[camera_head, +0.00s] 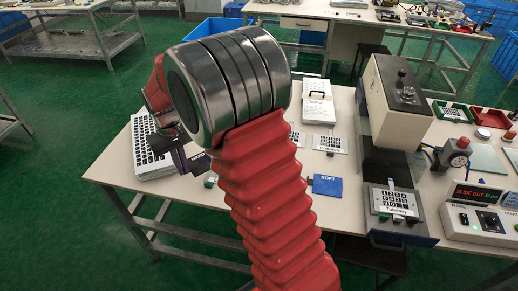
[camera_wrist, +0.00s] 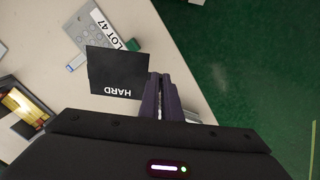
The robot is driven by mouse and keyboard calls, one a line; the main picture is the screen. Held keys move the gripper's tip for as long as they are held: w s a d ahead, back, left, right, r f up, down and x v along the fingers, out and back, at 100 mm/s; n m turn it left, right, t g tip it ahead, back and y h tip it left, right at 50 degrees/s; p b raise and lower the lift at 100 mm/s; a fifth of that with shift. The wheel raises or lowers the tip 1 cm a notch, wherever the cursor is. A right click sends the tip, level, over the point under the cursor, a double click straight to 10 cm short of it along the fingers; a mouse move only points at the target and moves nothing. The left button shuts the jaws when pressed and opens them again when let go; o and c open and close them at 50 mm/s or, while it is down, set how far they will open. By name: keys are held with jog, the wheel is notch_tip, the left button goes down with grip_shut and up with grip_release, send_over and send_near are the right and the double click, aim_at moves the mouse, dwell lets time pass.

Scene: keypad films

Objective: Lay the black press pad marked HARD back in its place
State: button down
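The black press pad marked HARD (camera_wrist: 115,70) shows in the wrist view, its edge at my fingertips. My gripper (camera_wrist: 161,82) looks shut on that edge, and the pad sticks out to the left of the fingers. In the head view the pad (camera_head: 201,163) shows small and dark beside my gripper (camera_head: 182,155), over the left part of the table. The red arm cover hides part of the table there. The blue pad marked SOFT (camera_head: 327,186) lies on the table's front part. I cannot pick out an empty place for the HARD pad.
A white tray with a dark grid (camera_head: 152,160) lies at the table's left end. A LOT 47 card (camera_wrist: 92,27) with a green clip (camera_wrist: 131,45) lies beyond the pad. The press (camera_head: 402,105) stands right, with a keypad film (camera_head: 395,201) on its slide. A control box (camera_head: 482,222) is beside it.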

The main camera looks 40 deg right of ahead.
jog(key=shift+d, duration=0.5)
jog(key=s+d+m, duration=0.5)
jog(key=d, duration=0.6)
jog(key=s+d+r+m, duration=0.1)
jog(key=s+d+m, duration=0.3)
jog(key=d, duration=0.7)
jog(key=shift+s+d+r+m, duration=0.15)
jog(key=shift+s+d+m, duration=0.1)
jog(key=shift+s+m, duration=0.15)
jog(key=shift+f, duration=4.15)
jog(key=shift+f, duration=0.35)
jog(key=c, duration=1.9)
grip_release()
